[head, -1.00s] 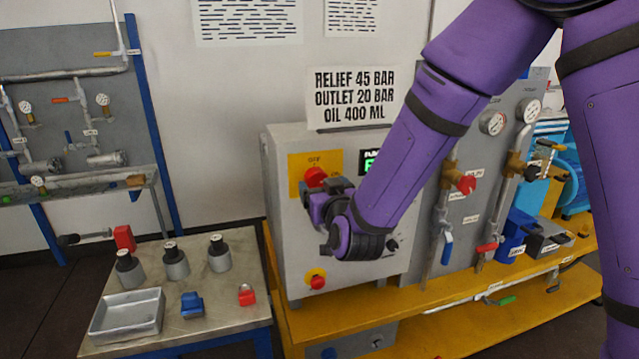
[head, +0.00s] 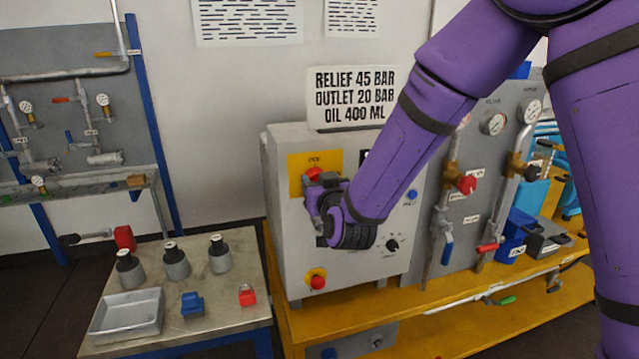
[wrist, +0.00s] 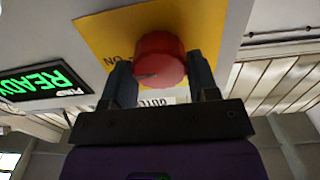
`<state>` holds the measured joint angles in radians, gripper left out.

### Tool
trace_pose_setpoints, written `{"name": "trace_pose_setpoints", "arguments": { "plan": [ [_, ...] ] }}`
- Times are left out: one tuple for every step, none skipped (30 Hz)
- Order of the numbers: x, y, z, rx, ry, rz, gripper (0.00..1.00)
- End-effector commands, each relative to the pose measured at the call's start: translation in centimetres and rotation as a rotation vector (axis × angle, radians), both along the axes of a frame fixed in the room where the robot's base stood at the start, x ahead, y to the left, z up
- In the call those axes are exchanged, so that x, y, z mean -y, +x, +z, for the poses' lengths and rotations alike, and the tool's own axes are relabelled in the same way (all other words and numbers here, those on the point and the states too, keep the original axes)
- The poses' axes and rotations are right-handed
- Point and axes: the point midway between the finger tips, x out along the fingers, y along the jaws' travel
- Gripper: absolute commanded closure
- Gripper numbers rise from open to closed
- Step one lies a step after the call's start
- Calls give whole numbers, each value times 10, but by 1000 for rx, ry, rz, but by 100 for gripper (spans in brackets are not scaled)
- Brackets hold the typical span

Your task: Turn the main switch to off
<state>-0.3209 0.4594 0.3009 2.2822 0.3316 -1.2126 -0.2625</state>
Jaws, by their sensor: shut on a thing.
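The main switch is a red rotary knob (head: 313,174) on a yellow plate (head: 296,180) at the upper front of the grey control cabinet (head: 290,232). In the wrist view the red knob (wrist: 160,60) sits between the two dark fingers of my gripper (wrist: 160,80), which is shut on it. In the head view my gripper (head: 318,187) is at the knob and covers its lower part. The lettering on the plate is partly hidden by the knob and fingers, so the switch position is unclear.
A green READY display (wrist: 40,80) is beside the plate. Below are a red button (head: 317,282) and a black knob (head: 392,244). A side table (head: 225,310) with several small vessels stands left. Pipes and valves (head: 466,184) are to the right.

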Motion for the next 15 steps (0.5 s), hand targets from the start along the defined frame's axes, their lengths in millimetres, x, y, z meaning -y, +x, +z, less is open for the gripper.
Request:
{"name": "trace_pose_setpoints", "arguments": {
  "plan": [
    [0, 0, 0, 2, -6, 0, 69],
    [0, 0, 0, 3, -11, 0, 69],
    [0, 0, 0, 6, -18, 0, 69],
    [0, 0, 0, 9, -27, 0, 69],
    [0, 0, 0, 12, -37, 0, 69],
    [0, 0, 0, 16, -52, 0, 69],
    [0, 0, 0, 20, -65, 0, 69],
    [-1, 0, 0, 25, -81, 1, 69],
    [-1, 0, 0, 32, -103, 1, 69],
    [-1, 0, 0, 37, -122, 1, 69],
    [-1, 0, 0, 43, -143, 1, 69],
    [-1, 0, 0, 53, -172, 1, 69],
    [-1, 0, 0, 59, -196, 1, 69],
    [-1, -1, 0, 67, -221, 1, 69],
    [-1, -1, 0, 76, -255, 1, 69]
  ]
}}
